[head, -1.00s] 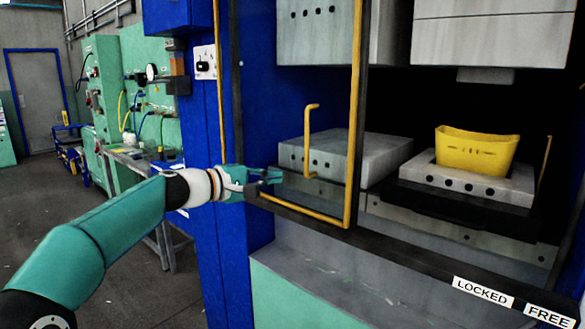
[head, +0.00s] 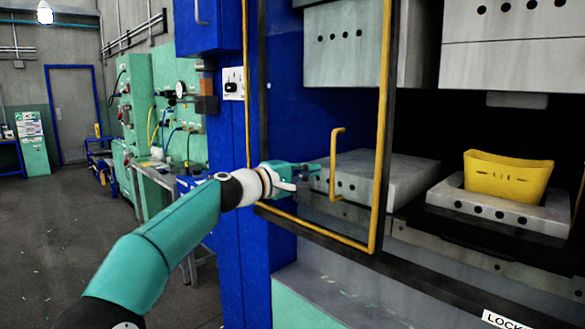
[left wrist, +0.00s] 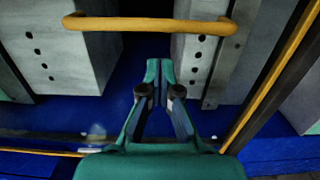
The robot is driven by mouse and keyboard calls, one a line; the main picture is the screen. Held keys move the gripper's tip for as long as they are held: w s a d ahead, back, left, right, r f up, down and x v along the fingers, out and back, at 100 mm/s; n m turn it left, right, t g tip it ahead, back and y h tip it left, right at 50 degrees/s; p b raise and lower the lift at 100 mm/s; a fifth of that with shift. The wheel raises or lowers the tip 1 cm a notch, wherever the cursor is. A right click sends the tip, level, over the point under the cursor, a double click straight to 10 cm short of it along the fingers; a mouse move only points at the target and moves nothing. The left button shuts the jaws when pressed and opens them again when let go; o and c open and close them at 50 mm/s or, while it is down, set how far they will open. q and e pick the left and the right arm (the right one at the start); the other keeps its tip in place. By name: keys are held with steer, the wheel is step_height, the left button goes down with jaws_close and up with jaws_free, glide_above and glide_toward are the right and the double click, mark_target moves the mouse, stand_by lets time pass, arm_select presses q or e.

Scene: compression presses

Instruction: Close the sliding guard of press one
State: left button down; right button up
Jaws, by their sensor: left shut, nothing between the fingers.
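The sliding guard (head: 382,130) of the press is a clear panel in a yellow and black frame. It stands at the left side of the press opening, and the right part of the opening is uncovered. Its yellow handle (head: 335,165) is an upright bar on the panel; in the left wrist view the handle (left wrist: 150,24) lies across the top. My left gripper (head: 316,169) is shut and empty, just left of the handle in the head view. In the left wrist view the fingertips (left wrist: 160,65) are below the bar in the picture, with a gap between. My right gripper is not in view.
A yellow part (head: 507,178) sits on a grey block (head: 497,207) inside the press. A black rail runs along the opening's lower edge, with a label (head: 503,320) at lower right. A blue press post (head: 226,170) stands left of the guard. The floor at left is open.

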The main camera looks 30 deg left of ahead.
arm_select(q)
steer(key=shift+s+d, duration=0.1)
steer(key=shift+d, duration=1.05)
steer(key=s+d+p, duration=0.2)
steer(key=s+d, duration=0.1)
steer(key=d, duration=1.1)
steer(key=s+d+p, duration=0.2)
steer(key=s+d, duration=0.2)
steer(key=d, duration=1.1)
steer(key=s+d+p, duration=0.2)
steer(key=s+d, duration=0.1)
steer(key=d, duration=1.1)
steer(key=shift+s+d, duration=0.2)
steer(key=shift+s, duration=0.1)
steer(key=shift+d, duration=0.1)
